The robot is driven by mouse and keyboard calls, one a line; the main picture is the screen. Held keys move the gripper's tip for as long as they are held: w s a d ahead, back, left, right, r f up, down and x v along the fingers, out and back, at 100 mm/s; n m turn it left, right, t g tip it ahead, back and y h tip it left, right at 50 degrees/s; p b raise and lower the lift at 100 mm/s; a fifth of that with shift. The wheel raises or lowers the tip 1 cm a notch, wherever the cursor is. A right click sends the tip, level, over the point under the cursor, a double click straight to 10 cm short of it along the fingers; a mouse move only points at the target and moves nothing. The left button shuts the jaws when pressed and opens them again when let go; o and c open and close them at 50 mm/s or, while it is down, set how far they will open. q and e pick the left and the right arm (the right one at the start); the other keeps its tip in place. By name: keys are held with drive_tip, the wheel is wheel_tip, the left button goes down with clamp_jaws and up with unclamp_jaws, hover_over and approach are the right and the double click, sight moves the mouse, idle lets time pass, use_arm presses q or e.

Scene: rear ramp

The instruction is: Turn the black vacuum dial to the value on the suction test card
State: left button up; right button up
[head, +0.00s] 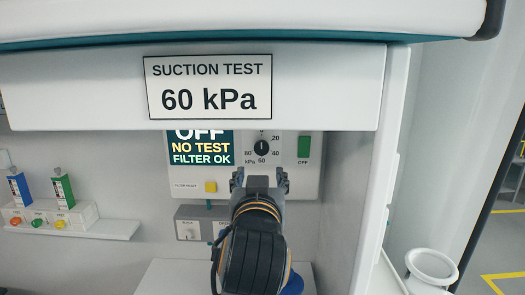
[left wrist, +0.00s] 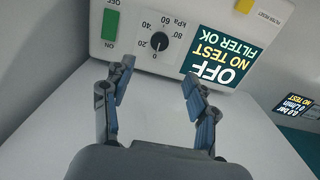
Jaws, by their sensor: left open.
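The suction test card (head: 210,87) reads 60 kPa and is fixed to the white overhang. The black vacuum dial (head: 262,148) sits on the white panel below, with a kPa scale around it. It also shows upside down in the left wrist view (left wrist: 159,41), where its white mark appears to point near 0. My left gripper (head: 259,180) is open and empty in front of the panel, just below the dial. In the left wrist view its fingers (left wrist: 157,74) stand apart, short of the dial and not touching it. My right gripper is not in view.
A green switch (head: 304,147) labelled OFF is right of the dial. A screen (head: 201,148) reading OFF, NO TEST, FILTER OK is left. A yellow button (head: 210,186) sits below the screen. The overhang (head: 330,90) covers the panel's top. A side wall (head: 372,200) stands close right.

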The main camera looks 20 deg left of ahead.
sight(261, 149)
use_arm(q)
drive_tip(key=p+x, duration=0.3)
drive_tip(key=x, duration=0.9)
drive_tip(key=shift+w+a+r+p, duration=0.1)
drive_tip(key=shift+w+r+p, duration=0.15)
drive_tip(key=shift+p, duration=0.1)
drive_tip(key=shift+w+a+f, duration=0.15)
drive_tip(key=shift+w+a, duration=0.05)
drive_tip(key=shift+w, duration=0.45)
drive_tip(key=shift+c, duration=0.4)
drive_tip(key=c, duration=1.1)
